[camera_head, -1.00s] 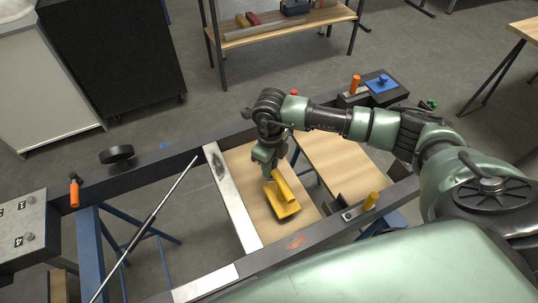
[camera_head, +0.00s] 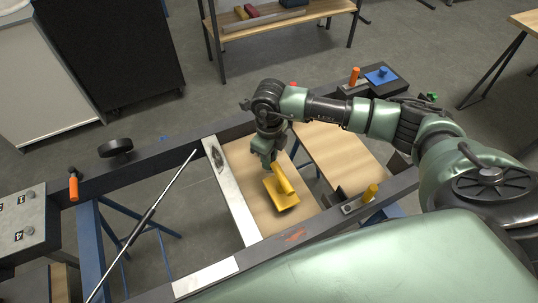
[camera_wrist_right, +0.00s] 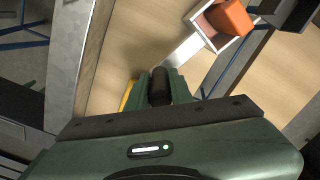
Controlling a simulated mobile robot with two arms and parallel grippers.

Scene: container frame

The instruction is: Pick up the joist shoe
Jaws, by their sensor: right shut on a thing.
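A yellow angled piece (camera_head: 280,192), apparently the joist shoe, is over the light wood panel inside the dark frame in the head view. It has a flat part and a raised bar. My right gripper (camera_head: 269,165) reaches down from above and is shut on its upper end. In the right wrist view, the gripper's fingers (camera_wrist_right: 158,88) are close around a dark cylindrical part, and a strip of the yellow piece (camera_wrist_right: 128,96) shows at their left. Whether the piece touches the panel is hard to tell. My left gripper is not in view.
A pale metal crosspiece (camera_head: 230,190) runs left of the panel. A shelf (camera_head: 285,22) stands behind.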

